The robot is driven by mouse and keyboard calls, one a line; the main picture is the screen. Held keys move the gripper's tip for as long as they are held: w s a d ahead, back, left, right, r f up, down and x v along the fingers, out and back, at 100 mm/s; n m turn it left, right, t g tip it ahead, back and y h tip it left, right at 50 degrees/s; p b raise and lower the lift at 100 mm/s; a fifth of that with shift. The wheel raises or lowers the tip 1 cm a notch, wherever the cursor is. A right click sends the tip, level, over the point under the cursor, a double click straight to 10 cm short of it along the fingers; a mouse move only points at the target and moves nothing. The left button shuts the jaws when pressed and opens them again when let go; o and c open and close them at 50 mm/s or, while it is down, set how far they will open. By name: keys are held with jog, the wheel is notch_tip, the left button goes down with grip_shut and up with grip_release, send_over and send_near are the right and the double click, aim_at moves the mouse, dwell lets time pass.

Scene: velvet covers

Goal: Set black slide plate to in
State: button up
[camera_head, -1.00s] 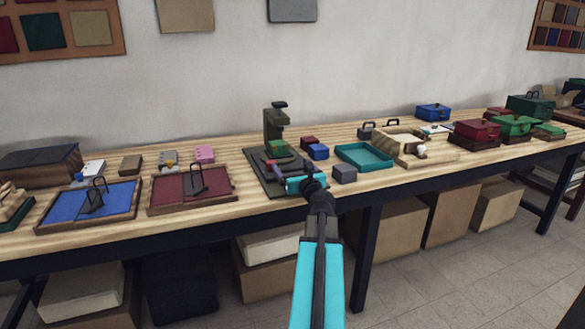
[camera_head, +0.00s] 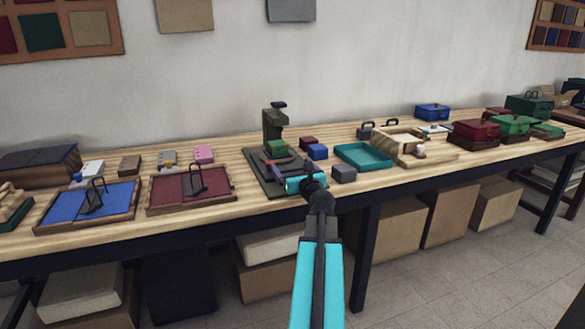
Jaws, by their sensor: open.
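A dark green press-like machine (camera_head: 274,125) stands upright on the table. At its foot lies a dark, flat plate (camera_head: 254,162), which looks like the black slide plate; its near right part is hidden behind my arm. My gripper (camera_head: 272,174) is open, at the end of the cyan arm, over or just in front of this plate. The fingers are small and dark against the plate, and I cannot tell whether they touch it. How far the plate is slid in is unclear.
A red-lined tray (camera_head: 165,190) and a blue-lined tray (camera_head: 75,210) lie to the left. Small red and blue boxes (camera_head: 318,152), a grey block (camera_head: 344,174) and a teal tray (camera_head: 362,156) stand close on the right. The table's front edge runs below my gripper.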

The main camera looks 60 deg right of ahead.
aim_at(295, 170)
jog(key=shift+v, duration=2.75)
jog(key=shift+s+a+f, duration=0.1)
jog(key=shift+f, duration=0.05)
jog(key=shift+s+a+b, duration=0.1)
jog(key=shift+s+b, duration=0.05)
jog(key=shift+b, duration=0.6)
jog(key=shift+s+a+b, duration=0.1)
jog(key=shift+b, duration=0.2)
jog(key=b+v, duration=0.2)
jog(key=b, duration=0.2)
jog(key=shift+b, duration=0.65)
jog(key=b, duration=0.1)
jog(key=s+b, duration=0.1)
jog(key=b, duration=0.1)
jog(key=shift+a, duration=0.25)
jog(key=b+v, duration=0.1)
jog(key=b, duration=0.4)
jog(key=shift+s+a+b, duration=0.2)
jog(key=shift+b, duration=0.2)
